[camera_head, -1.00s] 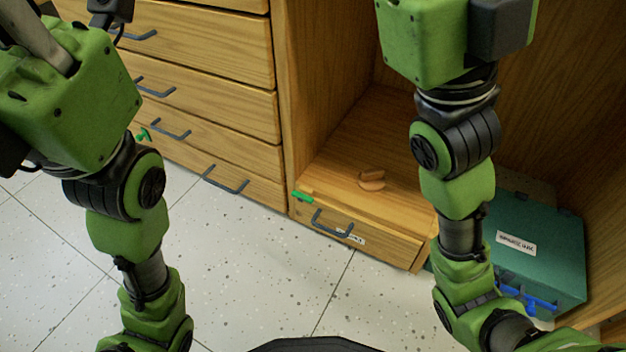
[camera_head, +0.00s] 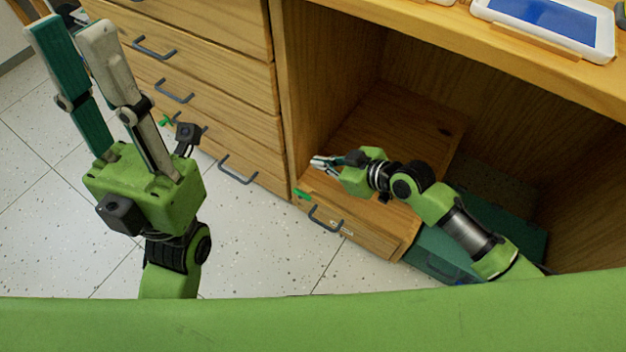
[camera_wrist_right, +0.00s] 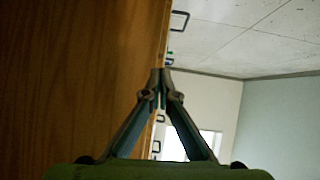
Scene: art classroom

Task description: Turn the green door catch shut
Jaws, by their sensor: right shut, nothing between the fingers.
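A green catch (camera_head: 301,194) sits at the upper left corner of a low wooden drawer front (camera_head: 345,229) at the base of the open cabinet. A second green catch (camera_head: 165,121) shows on the drawer unit to the left. My right gripper (camera_head: 318,162) is shut and empty, pointing left just above and behind the catch on the low drawer, apart from it. In the right wrist view its fingertips (camera_wrist_right: 160,72) meet beside a wooden panel, and a small green bit (camera_wrist_right: 170,53) shows beyond them. My left gripper (camera_head: 72,30) is open and empty, raised at the upper left.
A wooden drawer unit (camera_head: 225,85) with dark handles stands left of the open cabinet. A teal case (camera_head: 440,257) lies right of the low drawer, partly behind my right arm. A tablet (camera_head: 550,28) lies on the countertop above. The speckled floor in front is clear.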

